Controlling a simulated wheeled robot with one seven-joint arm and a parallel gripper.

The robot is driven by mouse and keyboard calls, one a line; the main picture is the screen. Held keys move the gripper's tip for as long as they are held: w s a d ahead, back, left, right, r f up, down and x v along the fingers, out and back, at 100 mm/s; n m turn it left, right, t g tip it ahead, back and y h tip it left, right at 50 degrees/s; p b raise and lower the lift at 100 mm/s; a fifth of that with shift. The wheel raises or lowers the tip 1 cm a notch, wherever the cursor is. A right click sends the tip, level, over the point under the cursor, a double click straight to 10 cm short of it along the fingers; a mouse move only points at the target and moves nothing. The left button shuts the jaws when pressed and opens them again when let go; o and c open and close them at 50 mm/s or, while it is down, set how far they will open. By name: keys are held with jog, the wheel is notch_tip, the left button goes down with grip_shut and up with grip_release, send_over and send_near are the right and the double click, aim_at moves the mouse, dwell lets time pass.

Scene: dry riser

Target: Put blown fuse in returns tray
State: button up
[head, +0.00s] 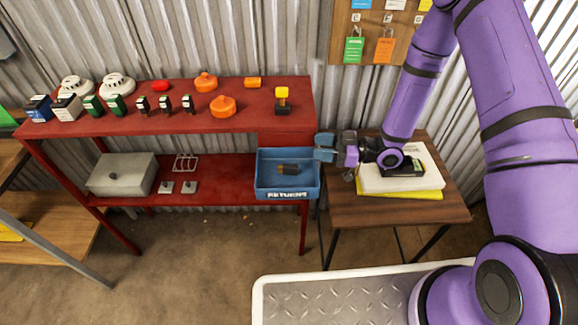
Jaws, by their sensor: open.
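The blue returns tray (272,194), with white lettering on its front, hangs at the right end of the red bench's lower level. A small dark cylinder with a brownish end, which looks like the blown fuse (290,169), lies on its side inside the tray. My gripper (325,148) is open beside the tray's upper right corner, pointing left. It is apart from the fuse, and nothing shows between its fingers. I cannot tell whether the fingers touch the tray's rim.
The red bench (235,122) holds detectors, small dark blocks, orange fittings and a yellow-topped item (282,100) on top. A grey box (122,174) stands on its lower shelf. White and yellow slabs (378,184) with a dark item lie on the wooden side table (350,215) under my arm.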

jog(key=shift+s+d, duration=0.2)
jog(key=shift+d, duration=1.05)
jog(key=shift+s+d, duration=0.2)
jog(key=shift+d, duration=1.05)
